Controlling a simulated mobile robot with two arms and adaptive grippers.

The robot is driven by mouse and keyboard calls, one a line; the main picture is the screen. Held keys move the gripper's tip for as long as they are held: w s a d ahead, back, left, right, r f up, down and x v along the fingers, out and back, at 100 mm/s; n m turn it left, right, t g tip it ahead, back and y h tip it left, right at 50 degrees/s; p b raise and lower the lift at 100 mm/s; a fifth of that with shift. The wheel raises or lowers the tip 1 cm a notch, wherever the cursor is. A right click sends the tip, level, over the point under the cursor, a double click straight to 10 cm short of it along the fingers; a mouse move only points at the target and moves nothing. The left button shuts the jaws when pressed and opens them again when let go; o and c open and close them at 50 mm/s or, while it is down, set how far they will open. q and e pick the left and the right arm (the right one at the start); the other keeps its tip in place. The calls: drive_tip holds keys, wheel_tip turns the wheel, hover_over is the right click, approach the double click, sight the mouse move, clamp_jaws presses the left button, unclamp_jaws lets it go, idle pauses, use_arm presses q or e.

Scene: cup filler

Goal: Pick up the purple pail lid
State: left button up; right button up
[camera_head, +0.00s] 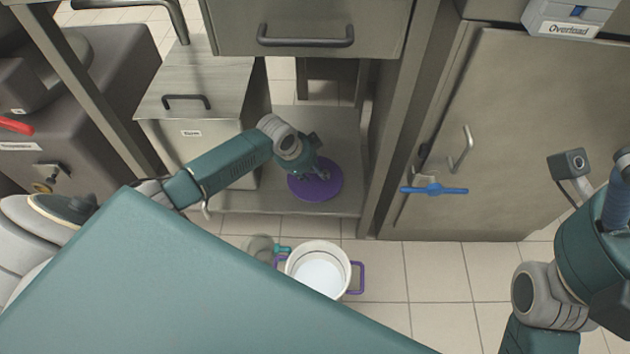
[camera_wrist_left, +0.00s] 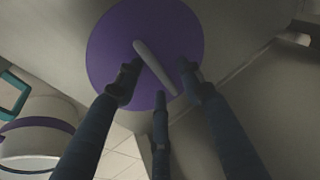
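The purple pail lid (camera_head: 313,190) lies flat on the low shelf under the counter, between a metal box and the cabinet. It fills the top middle of the left wrist view (camera_wrist_left: 110,45), with a pale grey bar handle (camera_wrist_left: 150,62) across its middle. My left gripper (camera_head: 320,172) is at the lid. In the left wrist view its dark fingers (camera_wrist_left: 159,76) are spread apart, on both sides of the bar handle. I see no finger closed on the handle; whether any touches it I cannot tell. My right arm shows at the right edge; its fingers are not visible.
A white pail (camera_head: 318,270) with purple handles stands open on the tiled floor, beside a clear cup with a teal handle (camera_head: 283,248). The low shelf (camera_head: 300,211) is bounded by the metal box (camera_head: 205,150) at left and the cabinet (camera_head: 500,140) with a blue valve handle at right.

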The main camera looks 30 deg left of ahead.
use_arm(q)
drive_tip(key=shift+r, duration=0.1)
drive_tip(key=shift+c, duration=0.3)
clamp_jaws()
